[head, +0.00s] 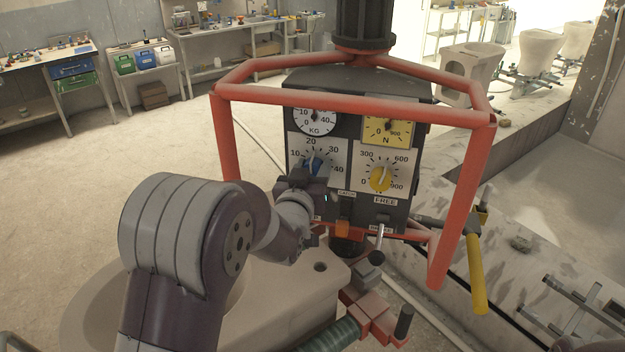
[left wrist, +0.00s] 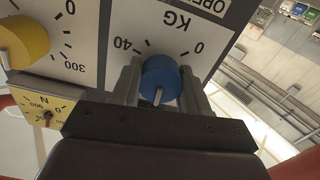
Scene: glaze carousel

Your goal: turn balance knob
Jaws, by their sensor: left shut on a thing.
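The blue balance knob (left wrist: 161,80) sits on a white dial plate marked in KG, on the dark control box (head: 345,90). My left gripper (head: 311,170) is at this knob. In the left wrist view its two fingers (left wrist: 160,82) stand on either side of the knob and are shut on it. In the head view the knob (head: 313,164) is partly hidden by the gripper; its pale pointer is near the 20 mark. The yellow knob (head: 381,177) is to the right on a 0 to 900 scale. My right gripper is not in view.
A red tubular guard frame (head: 350,101) surrounds the control box. Above the knobs are a white KG gauge (head: 315,119) and a yellow N gauge (head: 386,131). A lever (head: 379,241) hangs below the box, and a yellow handle (head: 476,275) is at the right.

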